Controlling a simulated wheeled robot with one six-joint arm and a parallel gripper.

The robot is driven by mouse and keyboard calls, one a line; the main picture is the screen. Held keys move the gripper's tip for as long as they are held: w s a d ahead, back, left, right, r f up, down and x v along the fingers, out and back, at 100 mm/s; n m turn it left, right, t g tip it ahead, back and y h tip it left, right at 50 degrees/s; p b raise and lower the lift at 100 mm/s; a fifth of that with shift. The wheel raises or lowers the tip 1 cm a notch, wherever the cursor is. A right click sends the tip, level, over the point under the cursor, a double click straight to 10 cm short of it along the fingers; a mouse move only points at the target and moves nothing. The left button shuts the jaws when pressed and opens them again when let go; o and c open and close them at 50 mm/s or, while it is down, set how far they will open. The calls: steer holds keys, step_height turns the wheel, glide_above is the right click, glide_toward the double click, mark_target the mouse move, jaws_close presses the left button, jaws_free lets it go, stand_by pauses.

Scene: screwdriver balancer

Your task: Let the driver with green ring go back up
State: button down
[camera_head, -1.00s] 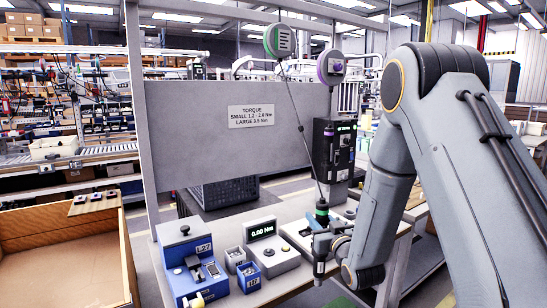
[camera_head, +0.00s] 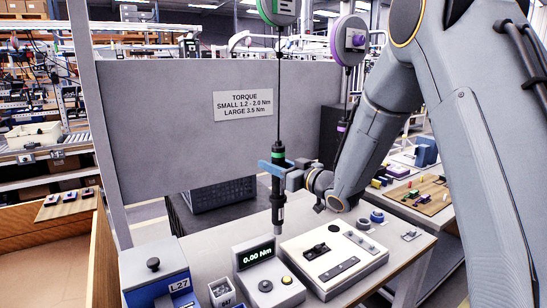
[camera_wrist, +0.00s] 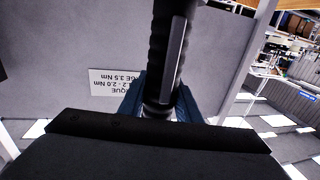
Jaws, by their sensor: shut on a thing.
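The driver with the green ring (camera_head: 278,190) is a black upright tool hanging on a cable from the green balancer reel (camera_head: 279,10). My gripper (camera_head: 272,168) is shut around its upper body, just below the green ring. The driver's tip hangs above the bench, near the torque meter's display. In the wrist view the driver's dark ribbed body (camera_wrist: 168,60) stands between my blue fingers (camera_wrist: 150,105). The cable above it looks straight and near vertical.
The torque meter (camera_head: 262,262) reads 0.00 Nm. A white fixture (camera_head: 335,260) stands to its right, a blue L27 box (camera_head: 158,275) to its left. A purple reel (camera_head: 349,40) hangs at right. A grey panel (camera_head: 170,110) stands behind.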

mark_target(273, 149)
steer(key=shift+w+r+p, duration=0.3)
steer(key=shift+r+p, duration=0.35)
steer(key=shift+r, duration=0.3)
steer(key=shift+r+p, duration=0.9)
steer(key=shift+r, duration=0.5)
jaws_free()
